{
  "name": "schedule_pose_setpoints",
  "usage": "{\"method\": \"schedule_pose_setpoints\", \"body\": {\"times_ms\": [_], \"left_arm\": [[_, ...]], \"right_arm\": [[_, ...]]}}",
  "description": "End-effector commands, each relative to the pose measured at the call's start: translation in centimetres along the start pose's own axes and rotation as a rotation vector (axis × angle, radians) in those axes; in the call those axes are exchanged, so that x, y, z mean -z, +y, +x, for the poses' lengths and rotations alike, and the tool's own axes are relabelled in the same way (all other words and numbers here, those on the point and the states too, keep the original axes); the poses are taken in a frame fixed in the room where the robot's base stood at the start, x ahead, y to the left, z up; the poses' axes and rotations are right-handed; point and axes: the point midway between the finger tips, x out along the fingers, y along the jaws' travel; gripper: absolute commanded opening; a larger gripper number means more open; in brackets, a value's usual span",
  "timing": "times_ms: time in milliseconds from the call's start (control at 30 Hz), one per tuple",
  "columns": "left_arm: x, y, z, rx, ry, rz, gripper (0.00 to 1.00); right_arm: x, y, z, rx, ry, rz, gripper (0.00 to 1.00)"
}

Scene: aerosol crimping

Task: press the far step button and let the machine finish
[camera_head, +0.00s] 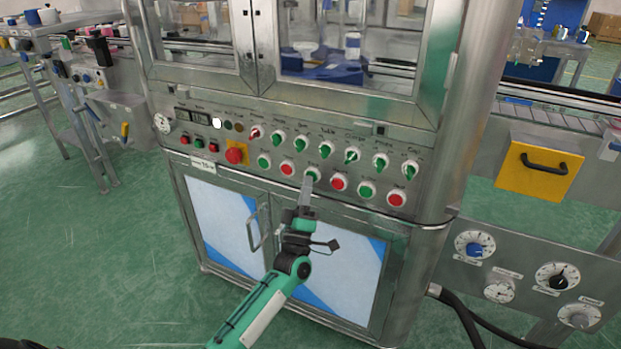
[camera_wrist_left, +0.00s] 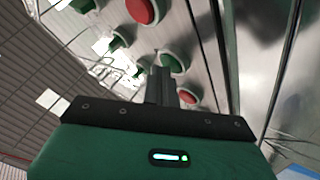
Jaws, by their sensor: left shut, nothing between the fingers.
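The machine's steel control panel (camera_head: 225,150) has a lower row of alternating green and red push buttons. My left gripper (camera_head: 308,183) is shut and empty, its tips pointing up at the third button from the left, a green button (camera_head: 313,173). The tips overlap its lower edge; I cannot tell whether they touch it. In the left wrist view the shut fingers (camera_wrist_left: 162,75) reach close to a green button (camera_wrist_left: 176,63), with a red button (camera_wrist_left: 142,10) above and another red one (camera_wrist_left: 187,97) below. The button labels are too small to read. My right gripper is out of view.
Green selector knobs (camera_head: 351,156) sit just above the buttons. A red emergency stop (camera_head: 235,153) on a yellow plate is left of them. Below are cabinet doors with a bar handle (camera_head: 253,232). A side panel with dials (camera_head: 557,277) stands at right.

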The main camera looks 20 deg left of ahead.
Motion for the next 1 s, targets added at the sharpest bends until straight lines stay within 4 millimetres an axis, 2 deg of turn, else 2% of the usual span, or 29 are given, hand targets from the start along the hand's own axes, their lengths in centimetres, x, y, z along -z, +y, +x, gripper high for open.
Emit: {"method": "schedule_pose_setpoints", "body": {"times_ms": [467,1000], "left_arm": [[0.0,0.0,0.1,0.000,0.000,0.000,0.00],[0.7,0.8,-1.0,-0.001,0.000,0.000,0.00]], "right_arm": [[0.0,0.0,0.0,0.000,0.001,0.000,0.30],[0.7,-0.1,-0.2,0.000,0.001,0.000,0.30]]}}
